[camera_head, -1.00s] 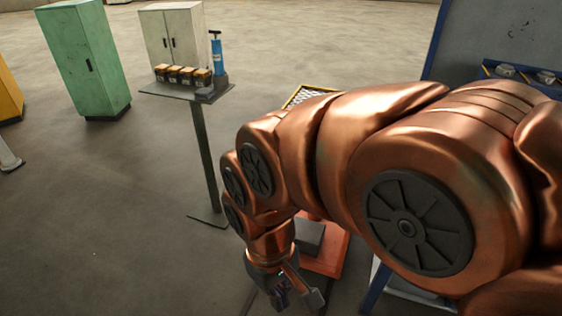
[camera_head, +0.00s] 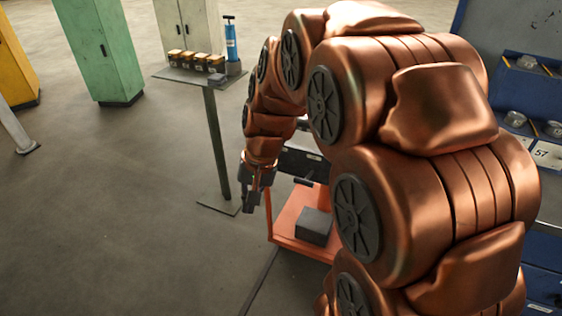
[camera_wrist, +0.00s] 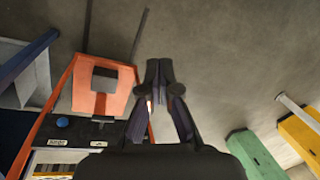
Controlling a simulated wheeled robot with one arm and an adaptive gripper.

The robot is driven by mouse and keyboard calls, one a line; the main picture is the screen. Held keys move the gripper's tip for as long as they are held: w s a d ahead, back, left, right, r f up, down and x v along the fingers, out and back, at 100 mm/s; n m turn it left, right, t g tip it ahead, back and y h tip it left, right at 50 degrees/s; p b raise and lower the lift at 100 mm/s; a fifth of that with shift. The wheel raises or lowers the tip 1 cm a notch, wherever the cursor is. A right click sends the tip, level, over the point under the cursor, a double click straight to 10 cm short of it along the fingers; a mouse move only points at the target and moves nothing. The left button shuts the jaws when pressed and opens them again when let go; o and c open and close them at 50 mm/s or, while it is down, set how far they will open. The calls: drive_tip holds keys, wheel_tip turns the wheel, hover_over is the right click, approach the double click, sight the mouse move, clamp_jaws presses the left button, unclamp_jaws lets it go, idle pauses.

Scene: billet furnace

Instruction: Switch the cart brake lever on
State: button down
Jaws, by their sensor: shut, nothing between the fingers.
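The orange cart (camera_head: 289,208) is partly hidden behind my arm in the head view, with a grey block (camera_head: 314,227) on its low deck. It also shows in the wrist view (camera_wrist: 88,98), left of the fingers. A dark panel (camera_head: 300,162) with small labels is by the cart; in the wrist view the panel (camera_wrist: 85,130) carries a blue knob (camera_wrist: 62,122). I cannot tell which part is the brake lever. My gripper (camera_head: 250,208) points down at the cart's left side. Its fingertips (camera_wrist: 160,68) are together and empty in the wrist view.
A small stand (camera_head: 195,76) holds several small boxes and a blue bottle-like pump (camera_head: 231,42). Green (camera_head: 98,45) and yellow (camera_head: 14,70) cabinets stand at the left. Blue shelving (camera_head: 510,80) is at the right. The floor at front left is clear.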

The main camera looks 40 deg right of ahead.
drive_tip(key=w+d+f+m+t, duration=0.3)
drive_tip(key=w+d+m, duration=0.2)
drive_tip(key=w+d, duration=0.65)
drive_tip(key=w+d+f+m+t, duration=0.1)
drive_tip(key=w+d+f+m, duration=0.1)
drive_tip(key=d, duration=0.7)
drive_tip(key=w+d+f+m+t+h+b, duration=0.1)
drive_tip(key=w+d+m, duration=0.3)
drive_tip(key=d, duration=0.5)
drive_tip(key=shift+w+d+f+h, duration=0.2)
drive_tip(key=shift+d+f+h, duration=0.1)
drive_tip(key=shift+f, duration=0.25)
drive_tip(key=p+x, duration=0.2)
drive_tip(key=x, duration=0.8)
drive_tip(key=shift+w+a, duration=0.15)
drive_tip(key=a+f, duration=0.1)
drive_tip(key=w+a+f, duration=0.1)
drive_tip(key=a, duration=0.1)
drive_tip(key=shift+w+p, duration=0.2)
drive_tip(key=shift+p, duration=0.2)
drive_tip(key=shift+f+t+b, duration=0.15)
drive_tip(key=shift+t+b, duration=0.15)
drive_tip(key=shift+b, duration=0.15)
